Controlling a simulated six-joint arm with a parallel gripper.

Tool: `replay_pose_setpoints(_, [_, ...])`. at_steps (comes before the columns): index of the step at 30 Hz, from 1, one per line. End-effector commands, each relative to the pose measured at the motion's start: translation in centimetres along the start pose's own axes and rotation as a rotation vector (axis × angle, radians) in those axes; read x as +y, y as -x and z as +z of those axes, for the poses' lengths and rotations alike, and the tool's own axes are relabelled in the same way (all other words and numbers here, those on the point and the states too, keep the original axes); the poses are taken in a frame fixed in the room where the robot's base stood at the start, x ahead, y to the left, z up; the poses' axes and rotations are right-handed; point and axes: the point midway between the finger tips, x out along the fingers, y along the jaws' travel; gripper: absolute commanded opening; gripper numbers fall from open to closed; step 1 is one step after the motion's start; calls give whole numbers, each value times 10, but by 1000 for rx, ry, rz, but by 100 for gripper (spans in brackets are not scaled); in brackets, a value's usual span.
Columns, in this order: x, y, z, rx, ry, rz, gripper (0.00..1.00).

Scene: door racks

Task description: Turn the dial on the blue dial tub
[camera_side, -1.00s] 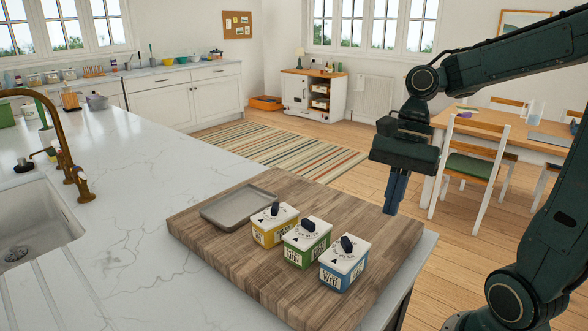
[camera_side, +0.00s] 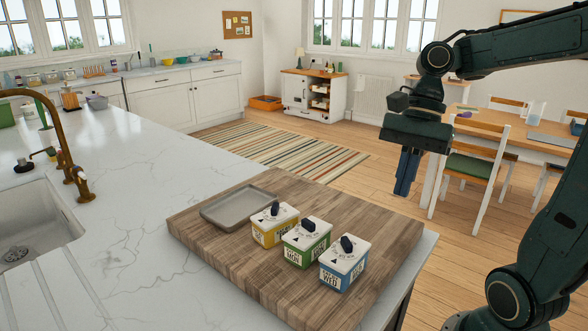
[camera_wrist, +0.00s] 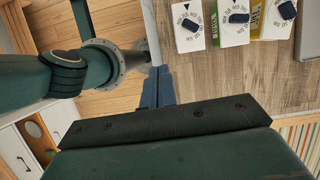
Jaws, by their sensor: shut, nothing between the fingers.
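The blue dial tub (camera_side: 343,273) stands upright on the wooden board, the rightmost of three tubs in the side view. Its white lid carries a dark dial knob (camera_side: 347,244) and printed marks. In the wrist view a white lid with a dark dial (camera_wrist: 188,22) is the leftmost of the three, with its lower part hidden. My gripper (camera_side: 405,190) is shut and empty, fingers pointing down, above and to the right of the tubs, apart from them. Its blue fingers also show in the wrist view (camera_wrist: 157,88).
A green dial tub (camera_side: 306,248) and a yellow dial tub (camera_side: 270,233) stand beside the blue one. A grey tray (camera_side: 237,205) lies behind them on the board (camera_side: 225,262). A brass tap (camera_side: 70,150) is far left.

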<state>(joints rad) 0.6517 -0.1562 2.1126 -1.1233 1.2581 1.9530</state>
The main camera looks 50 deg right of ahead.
Motion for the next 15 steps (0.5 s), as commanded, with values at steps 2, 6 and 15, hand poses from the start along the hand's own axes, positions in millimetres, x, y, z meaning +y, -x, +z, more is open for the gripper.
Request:
replay_pose_setpoints(2, [-2, 0, 1, 13, -47, -14, 0])
replay_pose_setpoints(6, [-6, 0, 0, 46, -196, -54, 0])
replay_pose_setpoints(15, [-16, 6, -7, 110, -554, -178, 0])
